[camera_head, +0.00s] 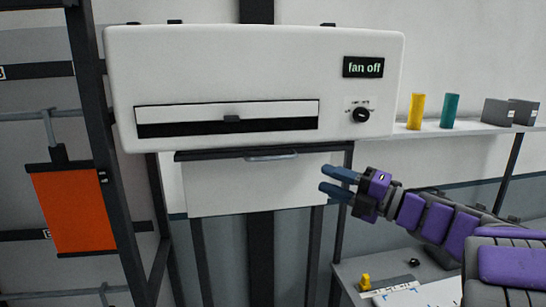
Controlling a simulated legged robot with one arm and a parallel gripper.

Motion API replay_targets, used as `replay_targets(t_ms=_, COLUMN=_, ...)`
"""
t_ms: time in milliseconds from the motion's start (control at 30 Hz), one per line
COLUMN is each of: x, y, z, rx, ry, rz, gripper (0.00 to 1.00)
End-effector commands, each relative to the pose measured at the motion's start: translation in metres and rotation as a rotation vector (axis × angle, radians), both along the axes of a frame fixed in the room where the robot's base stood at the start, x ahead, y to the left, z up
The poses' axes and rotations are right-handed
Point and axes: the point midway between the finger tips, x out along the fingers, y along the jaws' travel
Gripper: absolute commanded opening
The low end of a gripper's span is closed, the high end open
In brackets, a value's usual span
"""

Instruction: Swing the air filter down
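A white wall unit (225,70) carries a dark "fan off" display (363,67) and a black knob (360,115) on its right side. A white flap (190,111) with a small dark tab (232,118) sits in its front, with a black slot along the bottom. Under the unit hangs a pale panel (245,185) with a grey bar handle (271,157) at its top edge. I cannot tell for sure which part is the air filter. My gripper (325,178) has two blue fingers, apart and empty, pointing left, and appears just right of the panel, below the unit.
A shelf (440,130) at right holds a yellow cylinder (416,111), a teal cylinder (449,111) and grey boxes (498,112). A dark rack post (103,150) stands at left, beside a hanging orange sheet (73,210). A low table (350,268) with small items is at lower right.

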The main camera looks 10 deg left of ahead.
Motion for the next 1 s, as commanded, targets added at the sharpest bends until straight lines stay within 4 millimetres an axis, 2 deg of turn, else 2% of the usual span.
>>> replay_targets(t_ms=600, x=0.051, y=0.105, z=0.016, rx=0.000, ry=0.002, rz=0.003, gripper=0.36)
replay_targets(t_ms=800, x=0.063, y=0.128, z=0.020, rx=-0.001, ry=0.000, rz=0.000, gripper=0.36)
replay_targets(t_ms=1000, x=0.067, y=0.136, z=0.021, rx=0.000, ry=0.000, rz=-0.001, gripper=0.36)
